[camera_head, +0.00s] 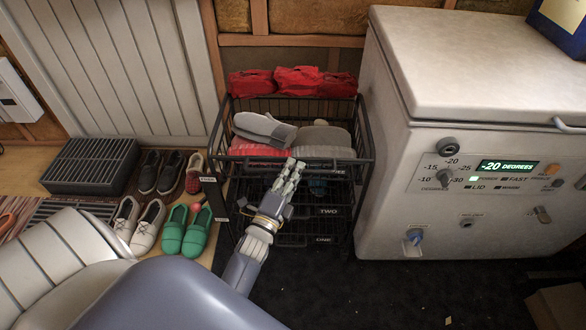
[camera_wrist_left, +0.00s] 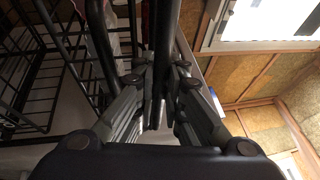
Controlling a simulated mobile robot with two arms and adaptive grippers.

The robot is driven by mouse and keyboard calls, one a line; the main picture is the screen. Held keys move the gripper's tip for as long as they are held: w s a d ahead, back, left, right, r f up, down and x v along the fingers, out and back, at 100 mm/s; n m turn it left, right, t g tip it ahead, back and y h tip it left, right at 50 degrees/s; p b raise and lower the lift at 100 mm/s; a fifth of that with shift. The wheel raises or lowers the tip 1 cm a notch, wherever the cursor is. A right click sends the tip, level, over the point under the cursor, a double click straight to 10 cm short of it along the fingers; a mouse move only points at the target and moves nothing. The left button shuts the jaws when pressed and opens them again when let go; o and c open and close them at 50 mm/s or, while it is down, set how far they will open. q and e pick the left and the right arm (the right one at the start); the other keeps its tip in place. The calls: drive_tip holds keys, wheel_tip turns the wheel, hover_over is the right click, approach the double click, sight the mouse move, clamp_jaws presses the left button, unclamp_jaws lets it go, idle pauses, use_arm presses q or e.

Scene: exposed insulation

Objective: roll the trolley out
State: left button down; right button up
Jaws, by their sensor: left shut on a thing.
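The trolley (camera_head: 340,160) is a black wire rack with stacked baskets, standing against the wall between the shoes and the white freezer. Its lower baskets carry tags reading TWO and ONE. Grey and red knitted items (camera_head: 264,128) fill the top basket. My left gripper (camera_head: 290,172) reaches the front of the top basket near its rim. In the left wrist view its fingers (camera_wrist_left: 161,108) are closed around a dark upright-looking bar (camera_wrist_left: 164,50) of the trolley. The trolley's wheels are hidden or too dark to make out. My right gripper is out of view.
A white chest freezer (camera_head: 400,180) stands close on the right, with knobs on its front. Several pairs of shoes (camera_head: 172,231) and a black slatted box (camera_head: 92,165) lie on the left. Dark floor (camera_head: 390,290) in front is mostly clear, with a cardboard box (camera_head: 560,305) at right.

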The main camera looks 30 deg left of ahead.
use_arm(q)
drive_tip(key=c, duration=1.7)
unclamp_jaws()
drive_tip(key=shift+o, duration=0.2)
drive_tip(key=v, duration=0.7)
drive_tip(key=shift+s, duration=0.25)
drive_tip(key=shift+f, duration=0.15)
